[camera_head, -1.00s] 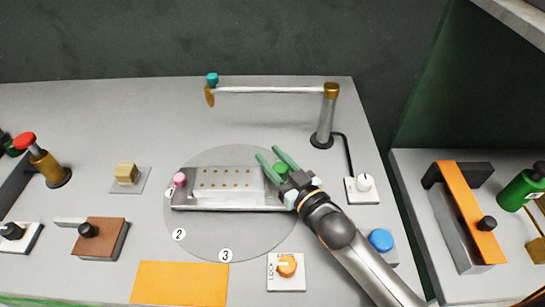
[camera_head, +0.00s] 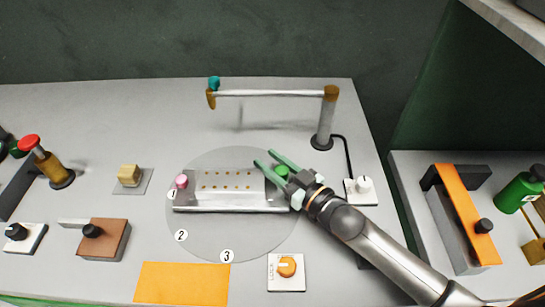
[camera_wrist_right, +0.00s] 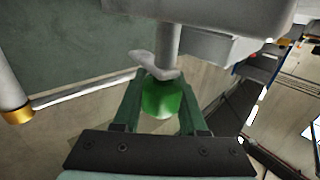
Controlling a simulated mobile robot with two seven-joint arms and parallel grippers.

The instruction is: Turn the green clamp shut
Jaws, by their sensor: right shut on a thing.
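The green clamp (camera_head: 282,171) is a round knob at the right end of the metal plate fixture (camera_head: 230,207). My right gripper (camera_head: 266,160) reaches in from the lower right, with its two green fingers either side of the knob. In the right wrist view the green clamp (camera_wrist_right: 162,100) sits between the fingers, which are shut on it. A pale lever or bar end shows just beyond the knob. A pink clamp (camera_head: 182,181) stands at the fixture's left end. My left gripper is not in view.
The fixture rests on a grey disc (camera_head: 205,237) marked 1, 2 and 3. Behind it stands a post with a horizontal arm (camera_head: 270,93). An orange LOCK knob (camera_head: 287,267) is in front, and a white dial (camera_head: 363,185) is to the right.

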